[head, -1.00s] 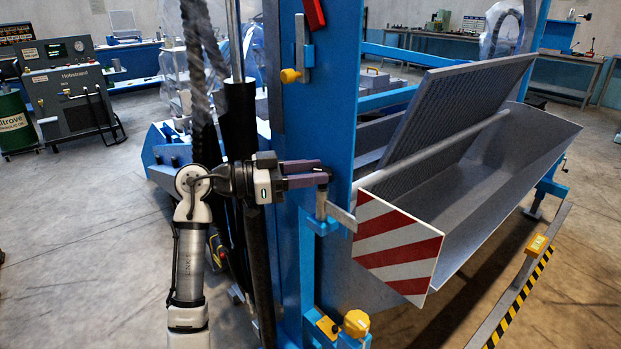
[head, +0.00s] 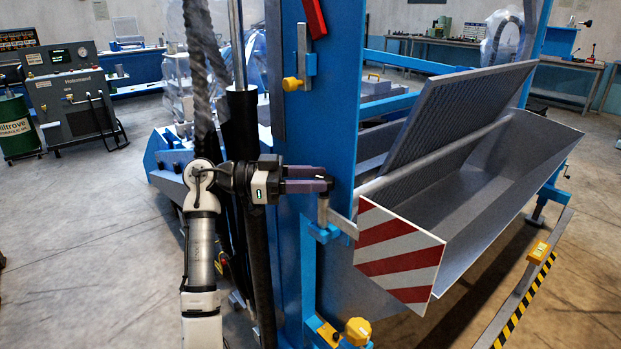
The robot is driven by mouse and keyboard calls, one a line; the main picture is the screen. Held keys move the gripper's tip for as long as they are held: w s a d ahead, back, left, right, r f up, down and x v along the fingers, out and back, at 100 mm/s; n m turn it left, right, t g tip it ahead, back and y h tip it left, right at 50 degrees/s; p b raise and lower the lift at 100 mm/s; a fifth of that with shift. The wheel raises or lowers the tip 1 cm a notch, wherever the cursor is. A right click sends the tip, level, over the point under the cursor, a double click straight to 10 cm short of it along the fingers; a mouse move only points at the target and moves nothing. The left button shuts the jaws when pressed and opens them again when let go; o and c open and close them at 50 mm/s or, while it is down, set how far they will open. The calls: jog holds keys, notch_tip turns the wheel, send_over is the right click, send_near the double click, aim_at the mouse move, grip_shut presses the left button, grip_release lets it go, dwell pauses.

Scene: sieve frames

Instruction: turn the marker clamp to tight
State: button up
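The marker clamp (head: 323,213) is a small grey upright post in a blue bracket on the blue column, beside the red-and-white striped marker plate (head: 398,258). A flat grey bar (head: 343,226) runs from it towards the plate. My gripper (head: 325,184) reaches in from the left, its two purple fingers level and their dark tips at the top of the clamp post. The tips hide the clamp's top. I cannot tell whether they are shut on it.
The blue column (head: 330,110) stands close by the gripper, with a yellow knob (head: 292,84) and a red handle (head: 315,17) above. Another yellow knob (head: 358,330) is below. A grey trough (head: 510,185) extends to the right. A black cylinder (head: 243,125) stands behind my wrist.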

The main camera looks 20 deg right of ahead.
jog(key=o, duration=0.4)
jog(key=shift+c, duration=0.2)
